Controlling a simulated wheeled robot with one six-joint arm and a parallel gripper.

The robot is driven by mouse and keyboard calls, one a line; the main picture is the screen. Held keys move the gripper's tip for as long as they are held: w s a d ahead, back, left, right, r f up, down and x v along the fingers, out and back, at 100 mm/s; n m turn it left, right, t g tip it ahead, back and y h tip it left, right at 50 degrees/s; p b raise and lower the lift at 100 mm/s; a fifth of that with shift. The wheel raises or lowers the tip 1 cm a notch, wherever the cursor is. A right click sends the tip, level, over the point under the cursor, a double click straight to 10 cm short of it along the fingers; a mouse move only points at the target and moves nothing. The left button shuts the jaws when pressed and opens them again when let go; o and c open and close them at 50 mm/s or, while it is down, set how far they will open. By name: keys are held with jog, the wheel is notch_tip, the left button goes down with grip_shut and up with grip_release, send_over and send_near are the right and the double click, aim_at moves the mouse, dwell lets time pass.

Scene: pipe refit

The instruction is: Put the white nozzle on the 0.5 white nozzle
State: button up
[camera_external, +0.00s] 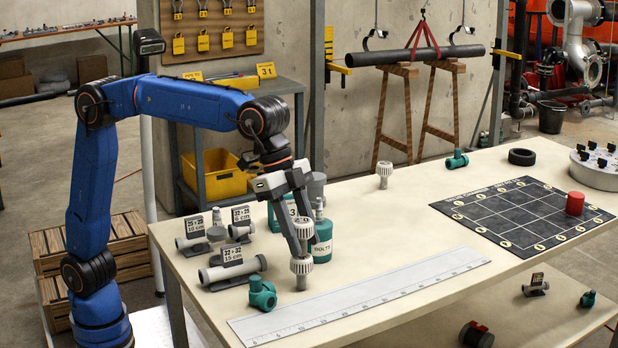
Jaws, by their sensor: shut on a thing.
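My gripper (301,244) points down over the near left part of the table and is shut on a white nozzle (303,228) with a ribbed collar. Directly below it a second white nozzle (301,267) stands upright on the table. The two are in line and very close; I cannot tell whether they touch. A third white nozzle (384,172) stands alone farther back on the table. No 0.5 marking is readable on any of them.
Green bottles (321,240) stand just behind my gripper. Grey pipe fittings (232,269) with size tags lie to its left. A green fitting (262,294) and a long white ruler (365,295) lie in front. A black grid mat (515,217) with a red cylinder (575,203) lies right.

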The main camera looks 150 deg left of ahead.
jog(key=shift+f, duration=0.1)
jog(key=o, duration=1)
jog(key=shift+o, duration=0.2)
jog(key=v, duration=1.2)
